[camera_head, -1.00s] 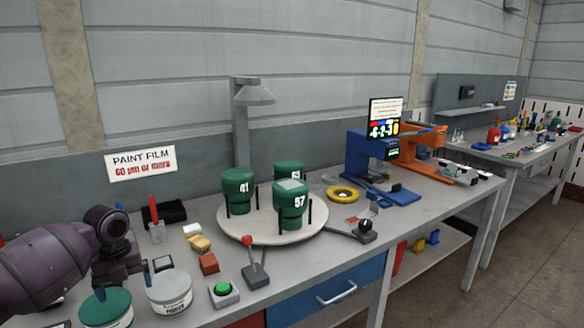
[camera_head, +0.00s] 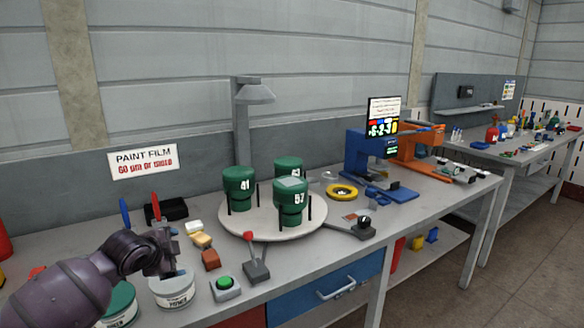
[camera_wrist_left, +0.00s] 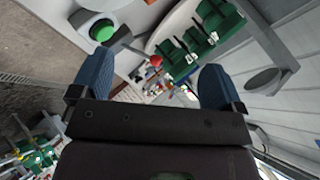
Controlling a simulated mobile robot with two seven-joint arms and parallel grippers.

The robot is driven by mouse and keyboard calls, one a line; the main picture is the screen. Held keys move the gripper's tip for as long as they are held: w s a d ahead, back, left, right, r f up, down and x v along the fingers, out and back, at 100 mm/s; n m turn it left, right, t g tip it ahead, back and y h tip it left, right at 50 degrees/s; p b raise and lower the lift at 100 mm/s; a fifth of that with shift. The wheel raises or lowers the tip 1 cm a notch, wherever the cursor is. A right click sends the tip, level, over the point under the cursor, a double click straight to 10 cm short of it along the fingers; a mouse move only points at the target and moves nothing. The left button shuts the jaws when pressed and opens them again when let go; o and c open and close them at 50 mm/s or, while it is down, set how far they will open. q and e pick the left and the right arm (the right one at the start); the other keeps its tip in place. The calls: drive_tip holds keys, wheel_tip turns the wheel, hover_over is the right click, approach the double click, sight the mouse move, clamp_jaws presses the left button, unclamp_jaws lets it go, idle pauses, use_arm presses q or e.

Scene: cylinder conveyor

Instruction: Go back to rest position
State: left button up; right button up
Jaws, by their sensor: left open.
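My left gripper (camera_head: 172,268) is above the left end of the grey workbench in the head view, just over the white primer can. In the left wrist view its two blue fingers (camera_wrist_left: 150,80) are spread apart with nothing between them. My right gripper is in neither view.
Green cylinders marked 41 (camera_head: 239,186) and 57 (camera_head: 291,200), and a third behind, stand on a round turntable (camera_head: 272,232). The white primer can (camera_head: 173,292) and a green-lidded can (camera_head: 119,302) are near my arm. A green button box (camera_head: 226,288) and red-knobbed lever (camera_head: 255,262) are at the front edge.

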use_arm(q)
drive_tip(key=s+d+f+n+t+h, duration=0.2)
drive_tip(key=s+d+f+n+t, duration=0.25)
drive_tip(key=s+f+n, duration=0.65)
drive_tip(key=s+a+f+n+g+y, duration=0.1)
drive_tip(key=s+f, duration=0.3)
drive_tip(key=s, duration=0.5)
drive_tip(key=s+a+f+n+g+y, duration=0.1)
drive_tip(key=s+f, duration=0.4)
drive_tip(key=s, duration=0.4)
drive_tip(key=s+a+f+n+g+y, duration=0.1)
drive_tip(key=s+f, duration=0.3)
drive_tip(key=s, duration=0.5)
drive_tip(key=shift+f+y, duration=0.3)
drive_tip(key=shift+y, duration=0.3)
